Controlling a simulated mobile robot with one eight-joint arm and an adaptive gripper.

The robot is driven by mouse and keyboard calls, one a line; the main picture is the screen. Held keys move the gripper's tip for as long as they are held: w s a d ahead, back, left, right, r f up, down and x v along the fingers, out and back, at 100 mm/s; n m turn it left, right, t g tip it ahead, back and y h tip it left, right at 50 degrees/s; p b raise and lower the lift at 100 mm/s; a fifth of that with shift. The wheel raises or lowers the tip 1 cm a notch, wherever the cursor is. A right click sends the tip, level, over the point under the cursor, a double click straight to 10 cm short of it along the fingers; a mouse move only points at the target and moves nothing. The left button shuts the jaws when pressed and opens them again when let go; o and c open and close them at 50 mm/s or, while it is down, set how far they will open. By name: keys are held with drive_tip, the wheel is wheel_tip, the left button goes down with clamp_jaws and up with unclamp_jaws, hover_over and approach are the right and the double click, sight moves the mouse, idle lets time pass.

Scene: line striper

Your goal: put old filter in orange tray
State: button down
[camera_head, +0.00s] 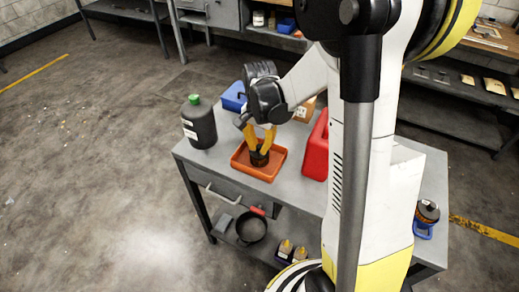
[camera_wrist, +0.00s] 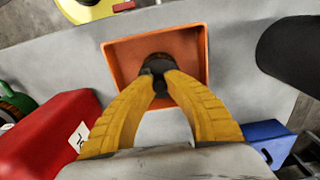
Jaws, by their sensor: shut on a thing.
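The old filter (camera_head: 259,159) is a small dark cylinder between the yellow fingers of my gripper (camera_head: 263,146). The orange tray (camera_head: 240,166) is a shallow square tray on the grey workbench. The filter is within the tray's outline, low down; I cannot tell whether it touches the tray floor. In the wrist view my gripper (camera_wrist: 160,82) is shut on the dark filter (camera_wrist: 156,63), and the orange tray (camera_wrist: 118,58) surrounds it on the far side. The fingers hide part of the filter.
A dark bottle with a green cap (camera_head: 199,124) stands left of the tray, a blue box (camera_head: 233,97) behind it, a red canister (camera_head: 316,148) to its right. A dark and orange cylinder in a blue holder (camera_head: 427,215) stands at the bench's right end. A pan (camera_head: 251,228) sits on the lower shelf.

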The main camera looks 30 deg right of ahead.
sight(259, 147)
drive_tip(key=shift+f, duration=0.1)
drive_tip(key=shift+f, duration=0.15)
drive_tip(key=c, duration=1.5)
unclamp_jaws()
drive_tip(key=shift+o, duration=0.2)
drive_tip(key=shift+r, duration=0.2)
wheel_tip(259, 147, up, 12)
drive_tip(key=p, duration=0.4)
drive_tip(key=s+a+r+n+t, duration=0.7)
drive_tip(key=s+a+n, duration=0.3)
drive_tip(key=s, duration=0.3)
drive_tip(key=shift+r+n, duration=0.25)
drive_tip(key=shift+n, duration=0.35)
